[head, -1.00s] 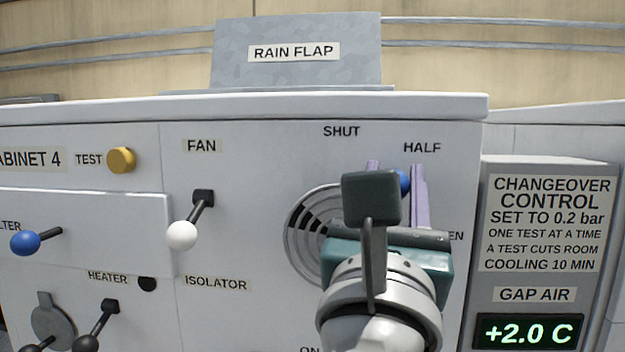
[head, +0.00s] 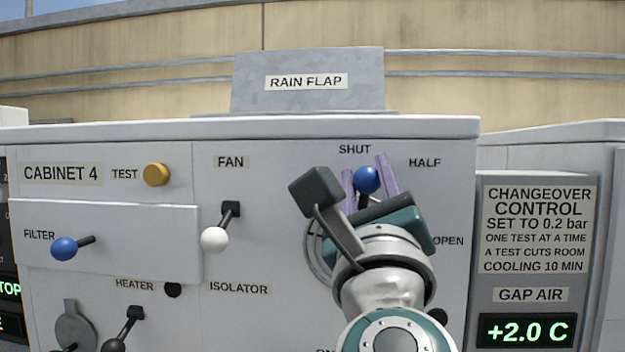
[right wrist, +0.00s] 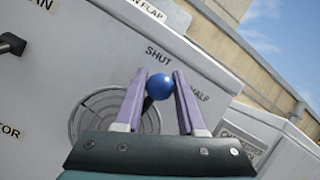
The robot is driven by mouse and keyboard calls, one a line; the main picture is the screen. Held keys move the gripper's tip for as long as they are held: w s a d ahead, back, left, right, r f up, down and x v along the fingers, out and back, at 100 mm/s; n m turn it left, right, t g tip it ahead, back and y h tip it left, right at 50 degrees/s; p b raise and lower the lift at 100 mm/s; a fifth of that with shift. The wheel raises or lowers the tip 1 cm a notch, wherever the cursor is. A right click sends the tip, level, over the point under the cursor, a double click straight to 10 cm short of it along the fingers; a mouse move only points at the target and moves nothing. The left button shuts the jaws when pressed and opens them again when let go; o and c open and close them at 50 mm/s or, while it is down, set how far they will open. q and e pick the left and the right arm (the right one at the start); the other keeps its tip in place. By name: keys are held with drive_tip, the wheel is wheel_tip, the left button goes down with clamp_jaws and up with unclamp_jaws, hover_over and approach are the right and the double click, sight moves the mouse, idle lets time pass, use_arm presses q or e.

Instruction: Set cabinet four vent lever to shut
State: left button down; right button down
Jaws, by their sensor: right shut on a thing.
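The vent lever's blue ball knob (head: 367,180) stands just below the SHUT label (head: 354,149) on cabinet four, left of the HALF and OPEN labels. My right gripper (head: 370,178) has its two lilac fingers on either side of the knob and is shut on it. In the right wrist view the blue knob (right wrist: 160,87) shows between the fingers, with its dark stem below and the round vent grille (right wrist: 88,112) behind. The gripper body hides most of the grille in the head view. My left gripper is not in view.
On the same panel are a white fan knob (head: 214,239), a blue filter knob (head: 64,248), a yellow test button (head: 157,174) and a heater lever (head: 122,328). A grey changeover control box (head: 538,230) stands to the right. The rain flap (head: 307,82) is on top.

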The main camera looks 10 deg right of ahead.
drive_tip(key=shift+w+a+r+n+y, duration=0.15)
drive_tip(key=shift+a+n+y, duration=0.6)
drive_tip(key=shift+n, duration=0.55)
drive_tip(key=c, duration=0.5)
unclamp_jaws()
drive_tip(key=b+v, duration=0.4)
drive_tip(key=v, duration=0.6)
drive_tip(key=shift+b, duration=0.4)
drive_tip(key=shift+y, duration=0.25)
